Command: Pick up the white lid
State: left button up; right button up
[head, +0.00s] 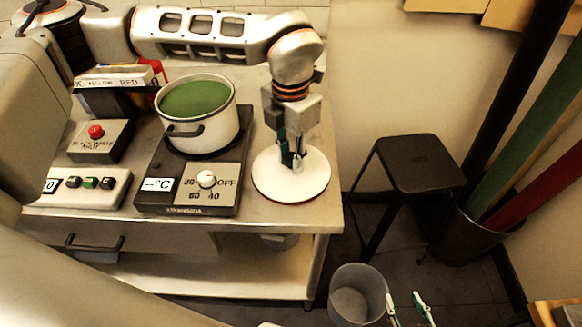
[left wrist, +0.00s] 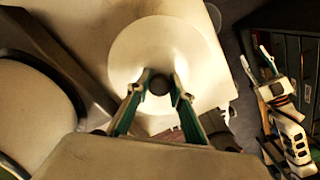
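The white lid (head: 265,183) is a round disc lying at the right end of the table, beside the hot plate. It also shows in the left wrist view (left wrist: 190,45), with a dark round knob (left wrist: 160,85) at its middle. My left gripper (head: 292,162) points down over the lid. Its two green-and-grey fingers sit close on both sides of the knob and appear shut on it; in the left wrist view (left wrist: 160,80) the tips flank the knob. My right gripper (head: 407,300) is at the bottom edge of the head view, its fingers apart and empty.
A white pot (head: 203,130) with green liquid stands on the hot plate (head: 228,180). Left of it are a red-button box (head: 105,148) and a switch box (head: 88,200). A dark stool (head: 418,163) and a grey bucket (head: 345,275) stand off the table's right side.

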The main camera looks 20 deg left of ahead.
pick_arm(q)
jog(key=shift+s+a+f, duration=0.1)
jog(key=shift+f, duration=0.15)
grip_shut()
